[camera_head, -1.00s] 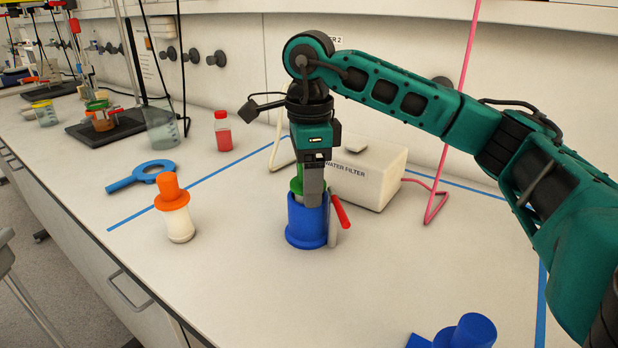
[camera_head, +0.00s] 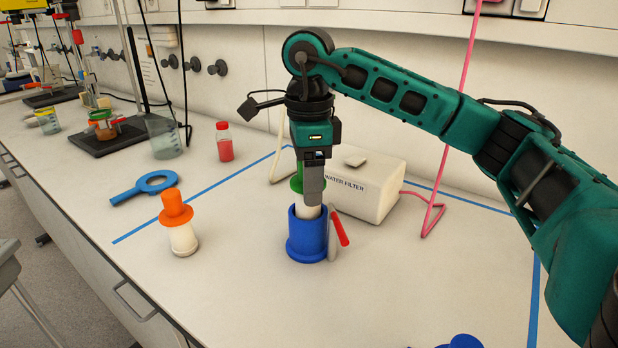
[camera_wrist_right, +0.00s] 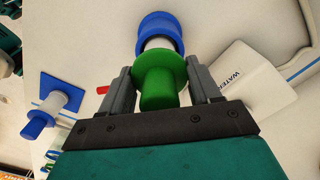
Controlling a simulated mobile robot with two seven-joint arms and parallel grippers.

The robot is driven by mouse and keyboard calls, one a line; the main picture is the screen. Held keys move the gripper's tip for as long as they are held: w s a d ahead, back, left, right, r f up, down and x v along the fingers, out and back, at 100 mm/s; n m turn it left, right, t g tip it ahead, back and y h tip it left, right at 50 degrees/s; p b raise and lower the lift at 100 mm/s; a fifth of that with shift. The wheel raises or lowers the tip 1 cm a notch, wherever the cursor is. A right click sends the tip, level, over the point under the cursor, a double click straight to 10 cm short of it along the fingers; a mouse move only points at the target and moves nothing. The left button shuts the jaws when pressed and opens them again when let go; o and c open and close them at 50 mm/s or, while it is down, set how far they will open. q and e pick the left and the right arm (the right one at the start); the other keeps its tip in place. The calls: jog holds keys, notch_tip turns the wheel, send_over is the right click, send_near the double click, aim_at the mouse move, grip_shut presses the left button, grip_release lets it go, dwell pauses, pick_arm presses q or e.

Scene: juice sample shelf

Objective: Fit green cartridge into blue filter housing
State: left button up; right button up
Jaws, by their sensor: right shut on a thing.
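The blue filter housing (camera_head: 306,238) stands upright on the bench, with a red-handled lever (camera_head: 340,232) at its right side. My right gripper (camera_head: 312,196) is above it, shut on the green cartridge (camera_head: 296,180). The cartridge is upright, green end up, with its white body showing between the fingers and the housing. In the right wrist view the green cartridge (camera_wrist_right: 158,80) is between the fingers, in line with the blue housing (camera_wrist_right: 160,27). The white lower end meets the housing's mouth; how far it is inside is hidden. My left gripper is not in view.
An orange-topped white cartridge (camera_head: 178,225) and a blue ring wrench (camera_head: 146,188) are to the left. The white water filter box (camera_head: 368,190) is close behind the housing. A blue part (camera_head: 462,341) shows at the bottom edge. Bench in front of the housing is clear.

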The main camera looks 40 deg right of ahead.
jog(key=shift+r+p, duration=1.05)
jog(key=shift+r, duration=0.45)
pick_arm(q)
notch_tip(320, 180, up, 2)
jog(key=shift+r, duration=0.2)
pick_arm(e)
jog(key=o, duration=1.2)
jog(key=shift+r, duration=0.3)
pick_arm(q)
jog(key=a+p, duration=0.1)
jog(key=p, duration=0.1)
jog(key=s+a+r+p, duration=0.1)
jog(key=p, duration=0.1)
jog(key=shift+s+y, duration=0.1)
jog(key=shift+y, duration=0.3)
pick_arm(e)
notch_tip(320, 180, up, 12)
